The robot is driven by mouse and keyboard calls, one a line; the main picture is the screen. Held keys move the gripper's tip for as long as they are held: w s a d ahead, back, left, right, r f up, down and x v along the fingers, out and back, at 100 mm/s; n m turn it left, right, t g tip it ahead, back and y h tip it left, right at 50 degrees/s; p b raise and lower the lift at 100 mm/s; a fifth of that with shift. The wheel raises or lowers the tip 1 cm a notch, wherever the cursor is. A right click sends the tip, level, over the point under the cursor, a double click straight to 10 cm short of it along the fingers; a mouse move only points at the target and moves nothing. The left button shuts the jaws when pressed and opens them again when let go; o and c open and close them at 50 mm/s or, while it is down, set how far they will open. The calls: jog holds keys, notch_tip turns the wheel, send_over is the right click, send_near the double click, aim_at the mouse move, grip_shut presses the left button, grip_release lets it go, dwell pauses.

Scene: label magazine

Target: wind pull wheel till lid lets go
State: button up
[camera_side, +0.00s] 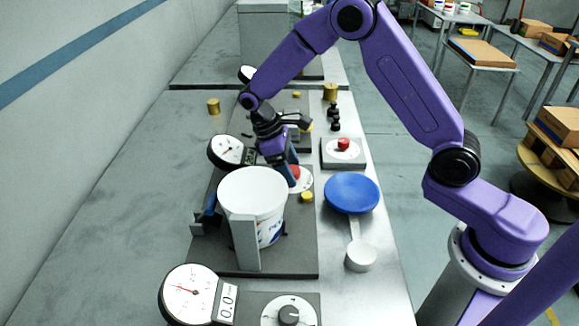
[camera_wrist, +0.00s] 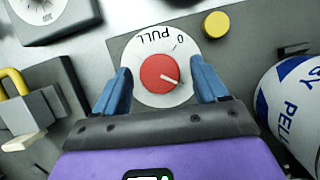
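The pull wheel is a red knob (camera_wrist: 160,73) on a white dial marked "0 PULL" (camera_wrist: 154,38), with a light pointer line toward the lower right in the wrist view. In the side view the red knob (camera_side: 295,172) shows partly behind my gripper. My gripper (camera_wrist: 162,88) has its two blue fingers apart, one on each side of the knob, with a gap visible on both sides. In the side view my gripper (camera_side: 291,170) is low over the dial. A white tub (camera_side: 252,195) stands in front of it; I cannot make out a separate lid.
A yellow button (camera_wrist: 216,24) sits beside the dial. A blue round pan (camera_side: 352,193) and a white cup (camera_side: 361,255) lie to the right. Gauges (camera_side: 226,151) (camera_side: 189,292) stand at left. Another red knob (camera_side: 344,144) is behind.

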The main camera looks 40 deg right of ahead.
jog(key=v, duration=1.7)
jog(key=shift+r, duration=0.15)
jog(key=shift+a, duration=0.15)
jog(key=s+n+t+y, duration=0.1)
jog(key=s+n+t, duration=0.15)
jog(key=s, duration=1.35)
jog(key=s+d+f+n+y, duration=0.1)
jog(key=s+d+f, duration=0.1)
jog(key=s, duration=0.7)
jog(key=s+d+f+n+t+y, duration=0.1)
jog(key=s+d+f, duration=0.1)
jog(key=s+d, duration=0.3)
jog(key=s, duration=0.4)
jog(key=shift+d+f, duration=0.35)
jog(key=shift+f, duration=0.05)
